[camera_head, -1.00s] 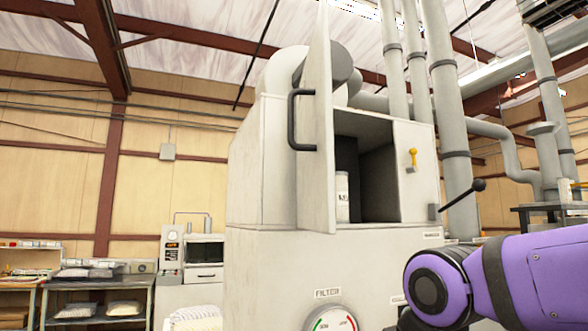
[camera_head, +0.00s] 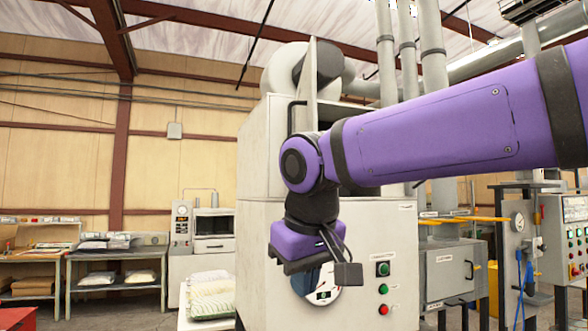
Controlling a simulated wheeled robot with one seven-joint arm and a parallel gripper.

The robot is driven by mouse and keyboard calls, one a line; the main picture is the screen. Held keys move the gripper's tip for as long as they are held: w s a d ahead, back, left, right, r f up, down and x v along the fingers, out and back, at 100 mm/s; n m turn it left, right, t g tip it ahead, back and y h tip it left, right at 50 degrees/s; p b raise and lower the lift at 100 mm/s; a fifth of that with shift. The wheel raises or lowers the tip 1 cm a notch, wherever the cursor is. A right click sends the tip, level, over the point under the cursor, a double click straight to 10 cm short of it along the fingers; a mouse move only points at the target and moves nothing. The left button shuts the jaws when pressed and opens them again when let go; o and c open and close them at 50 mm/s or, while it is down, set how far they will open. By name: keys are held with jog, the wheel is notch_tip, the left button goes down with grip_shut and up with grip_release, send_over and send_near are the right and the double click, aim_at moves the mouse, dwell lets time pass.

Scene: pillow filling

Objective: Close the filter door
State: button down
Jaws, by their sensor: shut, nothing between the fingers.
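The filter door (camera_head: 312,85) stands open, seen nearly edge-on, at the upper left of the pale filter cabinet (camera_head: 262,190). Its dark bar handle (camera_head: 291,118) is on the left face. My purple arm crosses in front of the cabinet and hides the lower part of the door and most of the opening. My gripper (camera_head: 346,274) hangs below and in front of the door, over the round gauge (camera_head: 318,290). It is shut and empty, and apart from the handle in the picture.
A green button (camera_head: 383,268) and a red button (camera_head: 383,309) are on the cabinet front. A control panel (camera_head: 570,240) stands at the right. Shelves with bags (camera_head: 118,262) and a stack of pillows (camera_head: 211,295) are at the left. Pipes rise behind.

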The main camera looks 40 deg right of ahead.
jog(key=w+r+m+g+h, duration=0.25)
jog(key=w+r, duration=0.35)
jog(key=r, duration=0.6)
jog(key=w+r+m+g+h, duration=0.1)
jog(key=w+r+m+h, duration=0.4)
jog(key=r, duration=0.7)
jog(key=d+f+y, duration=0.2)
jog(key=d+f, duration=0.4)
jog(key=d, duration=0.2)
jog(key=shift+d+f+n, duration=0.3)
jog(key=shift+d+n, duration=0.05)
jog(key=shift+d, duration=0.05)
jog(key=shift+d, duration=0.1)
